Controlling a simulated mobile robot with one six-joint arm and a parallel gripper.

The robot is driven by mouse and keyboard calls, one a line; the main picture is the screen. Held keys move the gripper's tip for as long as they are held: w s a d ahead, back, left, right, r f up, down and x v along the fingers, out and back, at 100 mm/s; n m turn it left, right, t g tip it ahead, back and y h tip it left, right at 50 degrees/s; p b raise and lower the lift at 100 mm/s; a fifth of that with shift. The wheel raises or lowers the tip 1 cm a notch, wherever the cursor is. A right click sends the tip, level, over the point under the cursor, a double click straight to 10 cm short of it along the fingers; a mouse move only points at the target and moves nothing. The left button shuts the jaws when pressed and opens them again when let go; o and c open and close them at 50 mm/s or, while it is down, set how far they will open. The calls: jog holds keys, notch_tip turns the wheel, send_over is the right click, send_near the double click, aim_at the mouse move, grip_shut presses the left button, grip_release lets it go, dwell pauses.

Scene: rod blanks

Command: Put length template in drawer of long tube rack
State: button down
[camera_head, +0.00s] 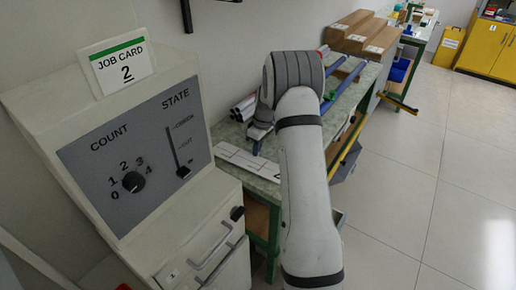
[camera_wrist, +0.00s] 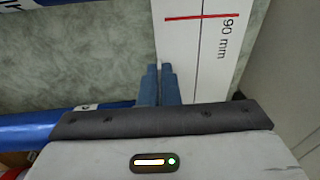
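The length template (camera_head: 243,158) is a long white plate with red marks. It lies on the bench top in front of the grey panel's right side. In the wrist view the template (camera_wrist: 196,50) shows a red line and "90 mm". My gripper (camera_head: 257,143) points down at the template's far edge. In the wrist view the blue fingers of my gripper (camera_wrist: 160,72) are close together at the template's left edge. I cannot tell whether they pinch it or only stand over it. I cannot make out the long tube rack or its drawer for certain.
A grey cabinet (camera_head: 45,115) with a count dial, state lever, job card 2 and handles stands at left. Blue rods (camera_head: 350,76), cardboard boxes (camera_head: 362,35) and grey tubes lie farther along the bench. A yellow-edged unit (camera_head: 346,160) juts out below. The floor at right is clear.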

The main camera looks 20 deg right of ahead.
jog(key=shift+f, duration=0.25)
jog(key=c, duration=1.6)
grip_release()
jog(key=shift+r, duration=0.1)
jog(key=shift+c, duration=0.2)
